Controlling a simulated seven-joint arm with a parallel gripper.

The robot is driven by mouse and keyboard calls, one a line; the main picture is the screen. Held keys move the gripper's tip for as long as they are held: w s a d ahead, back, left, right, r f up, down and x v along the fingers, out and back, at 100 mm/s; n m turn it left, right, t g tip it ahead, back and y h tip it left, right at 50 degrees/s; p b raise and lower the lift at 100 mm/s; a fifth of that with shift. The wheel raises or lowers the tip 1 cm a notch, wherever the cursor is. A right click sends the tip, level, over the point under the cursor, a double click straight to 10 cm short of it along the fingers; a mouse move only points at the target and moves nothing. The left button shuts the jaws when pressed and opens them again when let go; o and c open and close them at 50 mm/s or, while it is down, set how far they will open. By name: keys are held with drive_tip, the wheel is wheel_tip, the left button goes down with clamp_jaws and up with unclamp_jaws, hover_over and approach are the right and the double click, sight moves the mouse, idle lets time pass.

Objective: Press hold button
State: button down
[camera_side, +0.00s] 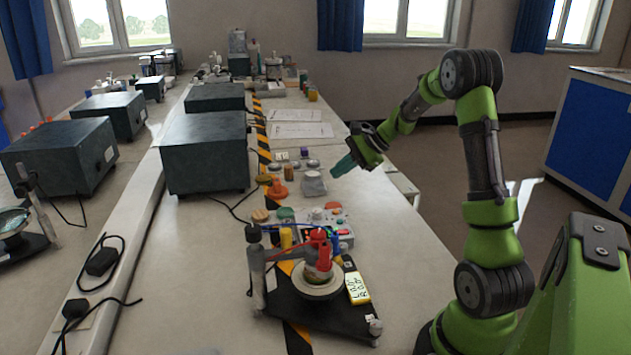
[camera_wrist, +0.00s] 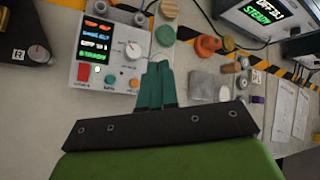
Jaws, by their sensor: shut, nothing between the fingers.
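No button label reading hold is legible. In the side view the box (camera_side: 342,228) sits on the bench, partly hidden behind a stand. My gripper (camera_side: 338,169) is shut and empty, raised above the bench, beyond the box in that view. In the wrist view its teal fingers (camera_wrist: 158,68) overlap the box's right edge, apart from the red button.
A grey block (camera_wrist: 202,85) and an orange knob-like piece (camera_wrist: 207,45) lie right of the fingers. A green disc (camera_wrist: 165,35) is near the box. A stand with a dark base (camera_side: 315,310) is in front. Dark instrument boxes (camera_side: 205,150) stand left; papers (camera_side: 300,130) lie behind.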

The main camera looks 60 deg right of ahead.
drive_tip(key=shift+f, duration=0.15)
drive_tip(key=shift+f, duration=4.3)
drive_tip(key=shift+f, duration=0.4)
drive_tip(key=shift+f, duration=0.35)
drive_tip(key=shift+r, duration=0.8)
drive_tip(key=shift+r, duration=2.5)
